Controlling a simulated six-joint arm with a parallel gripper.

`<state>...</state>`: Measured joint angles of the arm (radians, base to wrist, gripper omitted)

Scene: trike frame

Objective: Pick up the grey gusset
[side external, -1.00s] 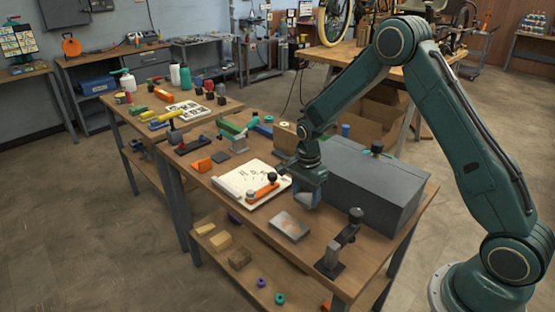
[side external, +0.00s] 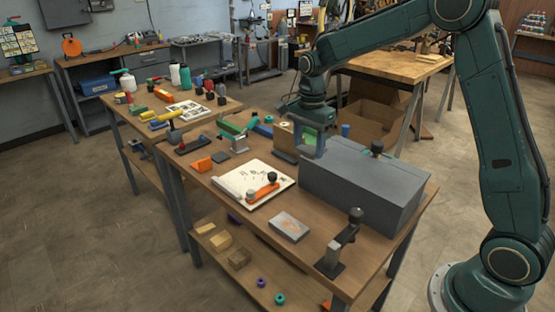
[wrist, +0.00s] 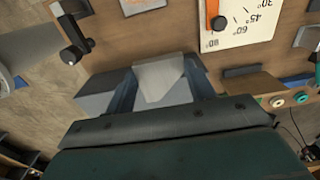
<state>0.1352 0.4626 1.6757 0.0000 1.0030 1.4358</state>
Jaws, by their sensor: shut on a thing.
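The grey gusset (wrist: 162,80) is a light grey plate with cut corners, held between the two fingers in the wrist view. My gripper (wrist: 160,88) is shut on it. In the side view my gripper (side external: 307,148) hangs over the back of the bench, near the left end of the large grey box. The gusset cannot be made out clearly there.
The large grey box (side external: 360,188) fills the bench's right side. A white angle board (side external: 252,187) with an orange arm lies left of it. A shallow grey tray (side external: 289,227) and a black-topped clamp (side external: 342,247) stand in front. A wooden block (side external: 286,140) is close to my gripper.

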